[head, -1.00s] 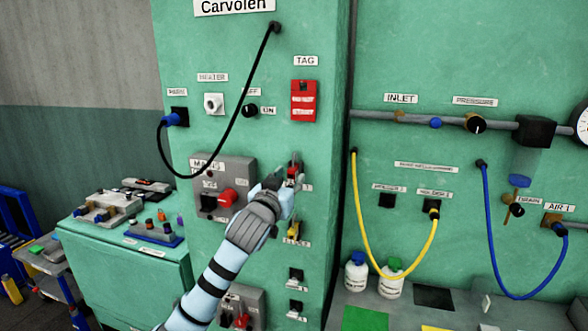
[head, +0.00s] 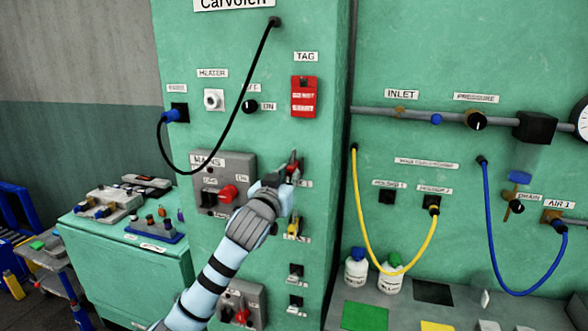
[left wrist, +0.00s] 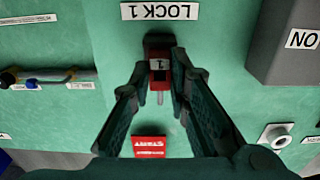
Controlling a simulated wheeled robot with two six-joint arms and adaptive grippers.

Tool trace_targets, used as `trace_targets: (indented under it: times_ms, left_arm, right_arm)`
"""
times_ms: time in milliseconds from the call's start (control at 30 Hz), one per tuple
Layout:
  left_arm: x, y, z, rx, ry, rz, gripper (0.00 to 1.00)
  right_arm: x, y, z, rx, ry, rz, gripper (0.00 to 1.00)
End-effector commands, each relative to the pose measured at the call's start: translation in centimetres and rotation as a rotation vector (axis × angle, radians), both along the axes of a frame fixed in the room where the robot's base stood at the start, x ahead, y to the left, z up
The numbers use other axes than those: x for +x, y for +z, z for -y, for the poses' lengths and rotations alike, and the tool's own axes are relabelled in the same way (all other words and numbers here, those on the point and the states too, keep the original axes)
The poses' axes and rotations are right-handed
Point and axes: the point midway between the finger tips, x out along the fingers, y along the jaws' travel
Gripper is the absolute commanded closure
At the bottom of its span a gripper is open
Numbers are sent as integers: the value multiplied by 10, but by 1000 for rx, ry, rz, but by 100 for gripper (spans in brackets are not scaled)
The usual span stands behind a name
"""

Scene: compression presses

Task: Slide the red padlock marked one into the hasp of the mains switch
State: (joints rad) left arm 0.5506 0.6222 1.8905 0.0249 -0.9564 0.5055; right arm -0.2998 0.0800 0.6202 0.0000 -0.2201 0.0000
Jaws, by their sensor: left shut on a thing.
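In the head view my left gripper (head: 287,172) covers most of the padlock. The grey MAINS switch box (head: 238,164) with a red knob (head: 228,193) is just left of the gripper. Its hasp cannot be made out clearly. My right gripper is not in view.
A yellow padlock (head: 293,226) hangs below my gripper. A red tag (head: 304,97) hangs above it. A black cable (head: 232,115) loops down over the panel near the MAINS box. A lower grey switch box (head: 240,300) is below my arm.

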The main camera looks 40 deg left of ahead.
Motion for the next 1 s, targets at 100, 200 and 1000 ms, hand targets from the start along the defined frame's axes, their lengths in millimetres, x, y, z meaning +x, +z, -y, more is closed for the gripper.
trace_targets:
  times_ms: [100,200,1000]
  left_arm:
    - [-4,1,2,2,-1,2,100]
    - [-8,1,3,2,-1,0,100]
    - [-27,1,10,1,0,2,100]
  right_arm:
    - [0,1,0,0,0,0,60]
    - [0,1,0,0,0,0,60]
    - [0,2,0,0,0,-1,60]
